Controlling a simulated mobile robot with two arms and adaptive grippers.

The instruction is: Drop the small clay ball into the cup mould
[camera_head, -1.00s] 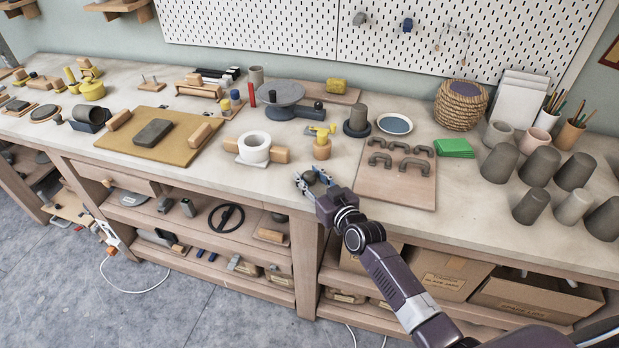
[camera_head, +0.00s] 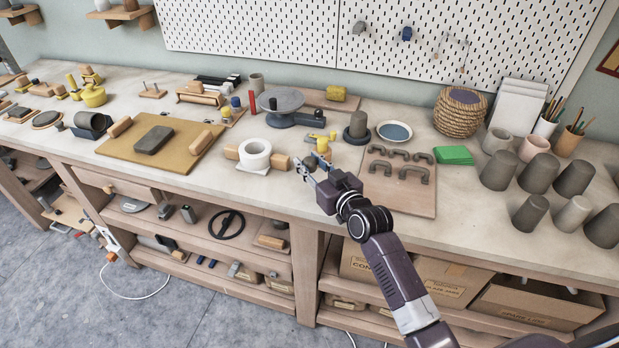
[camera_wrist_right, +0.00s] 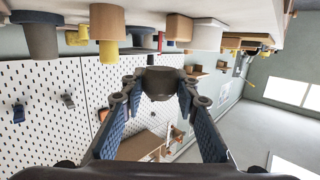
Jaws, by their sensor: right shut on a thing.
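The small clay ball (camera_wrist_right: 160,82) shows dark grey between the blue-padded fingers in the right wrist view. My right gripper (camera_wrist_right: 161,88) is shut on it. In the head view my right gripper (camera_head: 312,166) is over the front part of the bench, to the right of the cup mould; the ball is hard to make out there. The cup mould (camera_head: 255,150) is a white round block with an open top, on a pale square, with wooden blocks at its left and right. A gap separates the fingers from the mould. My left gripper is not in view.
A yellow-topped tool (camera_head: 322,144) stands just behind my right gripper. A board with several clay handles (camera_head: 410,190) lies to the right. A grey turntable (camera_head: 284,101) stands behind the mould. A tan board with a clay slab (camera_head: 154,139) lies left.

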